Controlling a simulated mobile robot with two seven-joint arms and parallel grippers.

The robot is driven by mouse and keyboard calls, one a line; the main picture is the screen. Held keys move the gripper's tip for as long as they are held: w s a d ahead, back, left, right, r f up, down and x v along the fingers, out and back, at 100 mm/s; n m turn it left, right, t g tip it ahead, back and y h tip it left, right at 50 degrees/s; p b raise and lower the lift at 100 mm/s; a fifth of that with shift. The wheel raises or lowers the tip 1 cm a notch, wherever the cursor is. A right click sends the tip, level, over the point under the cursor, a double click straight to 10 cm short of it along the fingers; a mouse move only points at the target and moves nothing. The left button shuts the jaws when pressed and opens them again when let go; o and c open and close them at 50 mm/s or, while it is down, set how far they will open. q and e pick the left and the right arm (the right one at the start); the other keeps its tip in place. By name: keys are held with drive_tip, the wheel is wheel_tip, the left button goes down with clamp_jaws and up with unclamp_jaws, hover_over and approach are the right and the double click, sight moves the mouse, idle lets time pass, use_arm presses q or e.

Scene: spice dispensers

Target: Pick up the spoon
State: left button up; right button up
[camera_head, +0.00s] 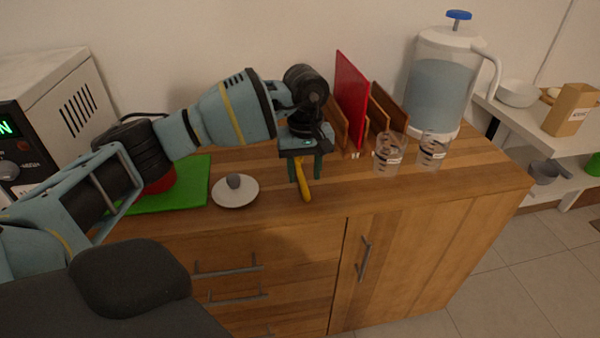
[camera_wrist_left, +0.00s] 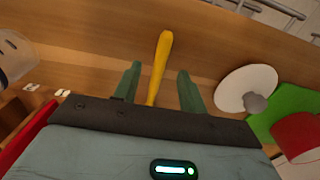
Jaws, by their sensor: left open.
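A yellow spoon handle (camera_head: 302,184) lies on the wooden counter, pointing toward its front edge. My left gripper (camera_head: 305,174) is open directly above it, fingers pointing down. In the left wrist view the spoon handle (camera_wrist_left: 160,66) runs between the two green fingers of my left gripper (camera_wrist_left: 157,84), with a gap on each side. The far end of the spoon is hidden behind the gripper body. My right gripper is not in view.
A white saucer (camera_head: 222,196) with a small grey object sits left of the spoon, near a green board (camera_head: 192,192). Glasses (camera_head: 389,156), a red board (camera_head: 352,95) in a wooden rack and a water dispenser (camera_head: 436,85) stand to the right.

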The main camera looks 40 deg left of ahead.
use_arm(q)
drive_tip(key=shift+f, duration=1.45)
drive_tip(key=shift+c, duration=0.2)
clamp_jaws()
drive_tip(key=shift+r, duration=0.1)
